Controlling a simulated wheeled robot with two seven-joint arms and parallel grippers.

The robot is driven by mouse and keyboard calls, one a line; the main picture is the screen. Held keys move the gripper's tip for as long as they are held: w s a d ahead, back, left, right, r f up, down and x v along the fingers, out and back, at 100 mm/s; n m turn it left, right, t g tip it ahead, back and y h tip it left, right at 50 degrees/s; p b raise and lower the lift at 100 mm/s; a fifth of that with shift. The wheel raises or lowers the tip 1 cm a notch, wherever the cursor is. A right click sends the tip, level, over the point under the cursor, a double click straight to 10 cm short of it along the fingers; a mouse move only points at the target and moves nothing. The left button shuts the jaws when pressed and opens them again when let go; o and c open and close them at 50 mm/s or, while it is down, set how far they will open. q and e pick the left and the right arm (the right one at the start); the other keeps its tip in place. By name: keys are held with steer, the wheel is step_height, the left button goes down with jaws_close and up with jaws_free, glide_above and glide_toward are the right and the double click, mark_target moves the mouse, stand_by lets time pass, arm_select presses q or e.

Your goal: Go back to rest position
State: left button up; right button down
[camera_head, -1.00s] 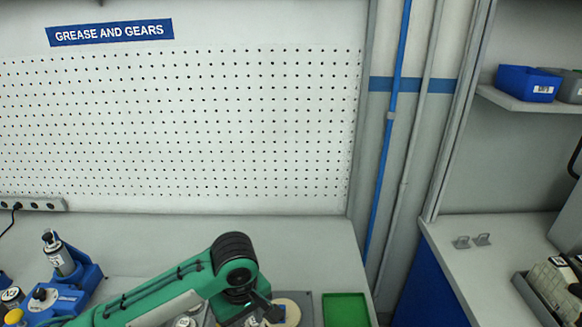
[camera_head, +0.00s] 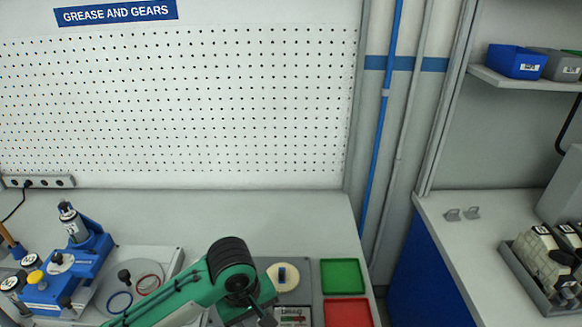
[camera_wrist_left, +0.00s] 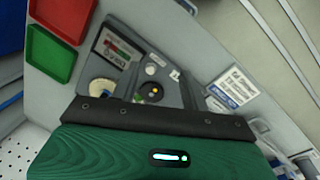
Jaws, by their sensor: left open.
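My left arm comes in from the lower left in the head view, with its green elbow above the workbench (camera_head: 215,205). Its gripper is not clearly seen there. In the left wrist view my left gripper (camera_wrist_left: 160,118) shows as a green housing with a lit strip and a dark bar across its front. The gripper is open, and nothing shows held in it. My right gripper is in neither view.
Right of the arm lie a green tray (camera_head: 342,274), a red tray (camera_head: 348,312) and a cream disc (camera_head: 283,277). A blue fixture (camera_head: 60,285) stands at the left. The bench's back strip is clear below the pegboard (camera_head: 180,110). Another counter (camera_head: 465,240) stands right.

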arm_select(q)
steer(key=s+a+f+m+t+y, duration=0.1)
steer(key=s+a+f+m+t, duration=0.1)
steer(key=s+a+f+m, duration=0.45)
steer(key=s+a+f+m+t, duration=0.1)
steer(key=s+a+f, duration=0.3)
steer(key=s+a, duration=0.6)
step_height(320, 180, down, 29)
steer(key=d+g, duration=0.1)
steer(key=s+a+f+g, duration=0.1)
steer(key=s+a+f, duration=0.2)
steer(key=s+f, duration=1.7)
steer(key=shift+s+a+f+y, duration=0.2)
steer(key=shift+f+y, duration=0.1)
steer(key=shift+f, duration=0.3)
